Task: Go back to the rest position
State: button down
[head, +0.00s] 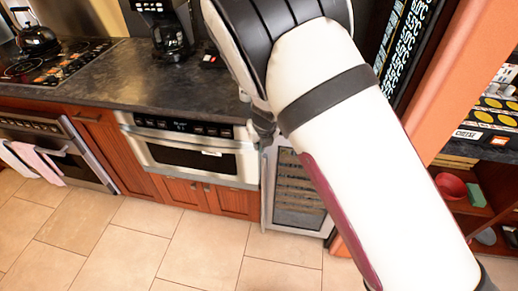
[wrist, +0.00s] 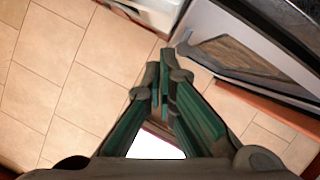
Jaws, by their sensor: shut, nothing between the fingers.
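My gripper shows in the wrist view (wrist: 161,80), shut with its fingertips together and nothing between them. Tiled floor lies below it there. In the head view, my white arm crosses the right half of the picture, and only a dark part of my gripper (head: 262,122) shows beside the microwave's right end. The microwave drawer (head: 190,152) is built in under the counter, and its front looks closed. In the wrist view, a steel-framed dark panel (wrist: 235,50) is at the upper right; I cannot tell for sure which appliance it is.
A dark counter (head: 110,85) holds a coffee maker (head: 168,32), a cooktop (head: 55,62) and a kettle (head: 36,36). An oven (head: 50,145) with towels is at left. A wine cooler (head: 297,190) and shelves (head: 470,185) stand at right. The tiled floor (head: 130,235) in front is clear.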

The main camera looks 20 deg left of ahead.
jog(key=shift+a+v, duration=0.15)
jog(key=shift+v, duration=0.9)
jog(key=shift+a+v, duration=0.15)
jog(key=shift+v, duration=0.95)
jog(key=s+d+r+n+y, duration=0.1)
jog(key=s+d+r+n, duration=0.3)
jog(key=d+r+n, duration=0.45)
jog(key=s+d+r+n+y, duration=0.1)
jog(key=s+d+r+n, duration=0.4)
jog(key=d+r, duration=0.6)
jog(key=s+d+r+n+h, duration=0.2)
jog(key=s+d+r+n, duration=0.2)
jog(key=s+d+n, duration=0.3)
jog(key=s+d+r+n+t+h, duration=0.1)
jog(key=s+d+r+n, duration=0.3)
jog(key=s+d+n, duration=0.4)
jog(key=s+n+h, duration=0.1)
jog(key=s, duration=0.4)
jog(key=shift+r+t, duration=0.25)
jog(key=shift+t, duration=0.05)
jog(key=shift+s+d, duration=0.1)
jog(key=shift+s, duration=0.05)
